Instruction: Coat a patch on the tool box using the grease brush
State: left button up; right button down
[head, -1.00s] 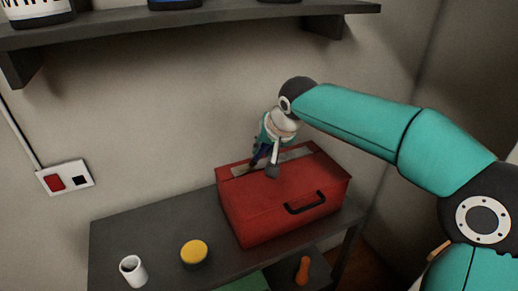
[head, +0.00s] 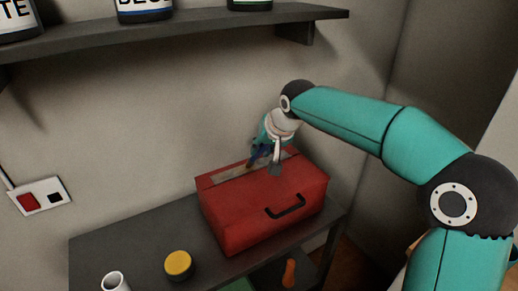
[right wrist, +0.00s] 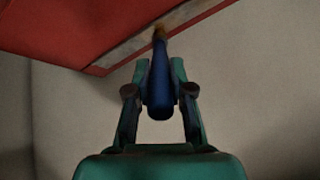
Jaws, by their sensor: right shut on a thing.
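My right gripper (head: 261,152) is shut on the blue handle of the grease brush (right wrist: 160,80). The brush's brown tip (right wrist: 160,32) is at the patch; whether it touches cannot be told. My left gripper is not in view.
A yellow-topped tin (head: 178,263) and a white cup (head: 115,282) stand on the bench (head: 120,245) left of the box. An orange object (head: 289,272) lies lower, in front. A wall shelf (head: 190,32) with bottles hangs above. A socket plate (head: 40,197) is on the wall.

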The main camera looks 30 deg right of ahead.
jog(key=shift+d+p, duration=1.7)
jog(key=shift+d, duration=5.1)
jog(key=shift+a+f+b, duration=0.1)
jog(key=shift+a+b, duration=1.85)
jog(key=shift+a, duration=4.3)
jog(key=a+b, duration=0.2)
jog(key=a, duration=1)
jog(key=shift+s, duration=0.2)
notch_tip(320, 180, up, 6)
jog(key=p, duration=0.4)
jog(key=shift+p, duration=0.3)
